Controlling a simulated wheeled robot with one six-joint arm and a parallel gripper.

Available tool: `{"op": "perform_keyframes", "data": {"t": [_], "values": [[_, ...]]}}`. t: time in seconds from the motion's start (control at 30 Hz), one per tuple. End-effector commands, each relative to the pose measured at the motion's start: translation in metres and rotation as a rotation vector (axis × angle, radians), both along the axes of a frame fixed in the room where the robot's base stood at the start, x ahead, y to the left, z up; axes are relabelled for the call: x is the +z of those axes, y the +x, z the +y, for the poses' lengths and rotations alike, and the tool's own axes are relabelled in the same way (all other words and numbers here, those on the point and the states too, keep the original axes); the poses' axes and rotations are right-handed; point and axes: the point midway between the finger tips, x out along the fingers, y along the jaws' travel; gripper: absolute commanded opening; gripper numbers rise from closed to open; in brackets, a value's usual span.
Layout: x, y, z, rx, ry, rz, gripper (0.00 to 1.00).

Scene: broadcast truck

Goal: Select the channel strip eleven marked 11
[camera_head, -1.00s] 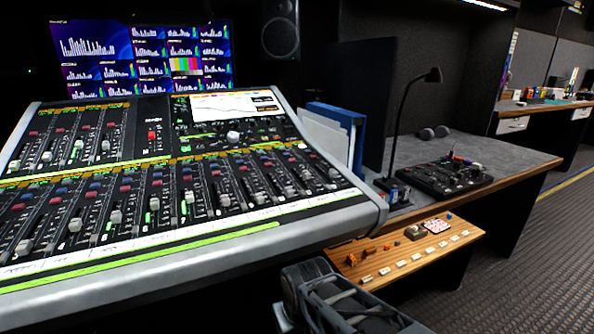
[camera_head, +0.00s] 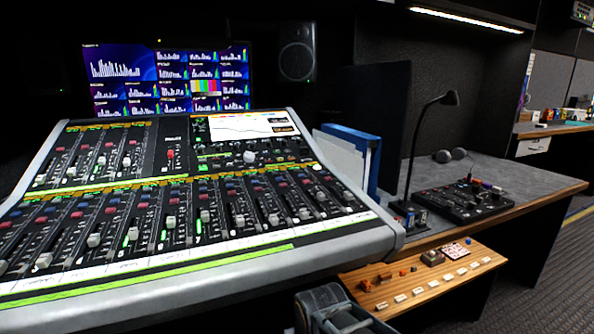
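The mixing console (camera_head: 330,243) fills the left and middle of the view, tilted toward me. Its lower bank is a long row of channel strips with faders (camera_head: 205,216), coloured buttons and some green lights. A shorter bank of strips (camera_head: 95,160) is at its upper left. A pale label strip (camera_head: 250,236) runs below the lower faders. The strip numbers are too small to read, so I cannot tell which is 11. A dark grey part of my arm shows at the bottom edge, right of the console's front. My gripper's fingertips are not visible.
A multi-picture monitor (camera_head: 170,80) and a speaker (camera_head: 296,62) stand behind the console. Blue and white folders (camera_head: 352,155) are at its right. A desk (camera_head: 520,185) holds a black lamp (camera_head: 408,150) and a small control panel (camera_head: 465,200). A wooden shelf (camera_head: 420,280) juts out below.

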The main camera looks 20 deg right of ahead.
Motion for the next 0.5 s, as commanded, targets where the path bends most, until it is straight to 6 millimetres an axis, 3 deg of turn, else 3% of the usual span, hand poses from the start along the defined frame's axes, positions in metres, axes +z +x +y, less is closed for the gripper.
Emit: {"op": "perform_keyframes", "data": {"t": [0.43, 0.5], "values": [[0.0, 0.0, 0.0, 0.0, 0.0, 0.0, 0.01], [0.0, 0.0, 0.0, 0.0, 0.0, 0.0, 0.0]]}}
